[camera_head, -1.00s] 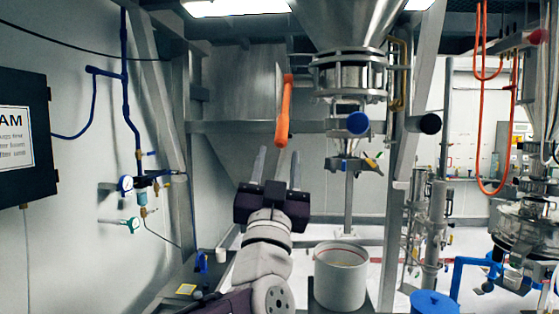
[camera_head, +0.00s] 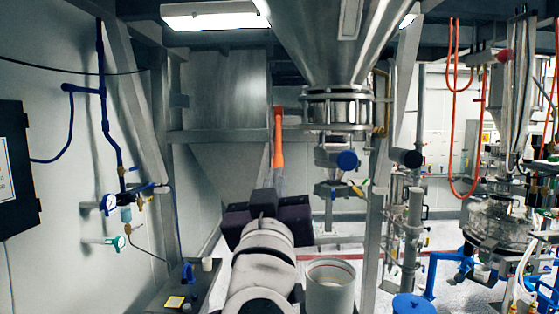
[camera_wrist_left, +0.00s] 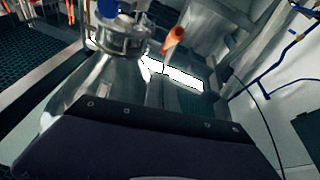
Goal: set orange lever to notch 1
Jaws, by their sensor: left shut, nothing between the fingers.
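The orange lever (camera_head: 278,138) hangs almost upright in the head view, left of the steel hopper's clamped neck. It also shows in the wrist view (camera_wrist_left: 173,38), above the dark gripper body. My left gripper (camera_head: 276,174) is shut and empty, with its fingers together just below the lever's lower end in the picture. I cannot tell whether the fingertips touch the lever. No notch marks can be made out. My right gripper is not in view.
The steel hopper (camera_head: 335,45) hangs above, with a blue-capped valve (camera_head: 347,160) under its neck. A pale bucket (camera_head: 330,285) stands below. Blue pipes with gauges (camera_head: 109,203) run along the left wall. A steel post (camera_head: 375,215) stands at the right.

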